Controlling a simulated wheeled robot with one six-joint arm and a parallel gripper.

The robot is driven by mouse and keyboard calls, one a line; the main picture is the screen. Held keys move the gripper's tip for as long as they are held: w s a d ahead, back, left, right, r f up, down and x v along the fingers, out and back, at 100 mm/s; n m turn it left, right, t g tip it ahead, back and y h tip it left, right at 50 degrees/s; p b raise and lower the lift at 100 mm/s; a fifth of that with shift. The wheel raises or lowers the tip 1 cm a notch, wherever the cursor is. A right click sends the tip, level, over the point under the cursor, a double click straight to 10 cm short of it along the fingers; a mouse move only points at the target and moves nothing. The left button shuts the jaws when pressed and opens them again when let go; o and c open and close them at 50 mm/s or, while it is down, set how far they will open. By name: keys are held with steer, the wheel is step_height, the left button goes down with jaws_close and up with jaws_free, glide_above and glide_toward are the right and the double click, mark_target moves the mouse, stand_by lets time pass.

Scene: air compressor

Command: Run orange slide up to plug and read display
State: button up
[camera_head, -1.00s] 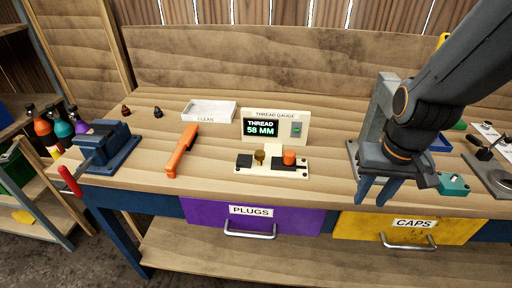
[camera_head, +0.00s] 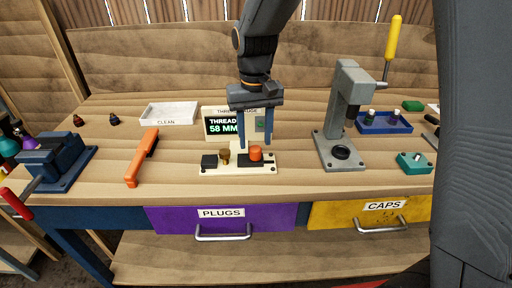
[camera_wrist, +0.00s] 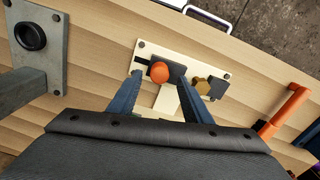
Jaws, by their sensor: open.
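The thread gauge's cream base plate (camera_head: 238,171) lies on the bench. Its orange slide knob (camera_head: 256,153) stands on a dark block at the right, and a brass plug (camera_head: 225,155) sits to its left, with a gap between them. The display (camera_head: 222,126) reads "THREAD 58 MM", partly covered by my fingers. My gripper (camera_head: 255,147) is open, pointing down over the gauge. In the wrist view the orange knob (camera_wrist: 160,72) lies between my fingertips (camera_wrist: 157,75), with the brass plug (camera_wrist: 202,85) beyond the right finger. I cannot tell whether the fingers touch the knob.
A grey press (camera_head: 345,115) with a yellow handle stands right of the gauge. A white CLEAN tray (camera_head: 169,113) lies behind left, and an orange-handled tool (camera_head: 142,158) lies at left. A blue vise (camera_head: 58,160) is at the far left. The bench front is clear.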

mark_target(256, 148)
steer(key=shift+f+p, duration=0.3)
steer(key=shift+f, duration=1.85)
steer(key=shift+c, duration=0.6)
jaws_close()
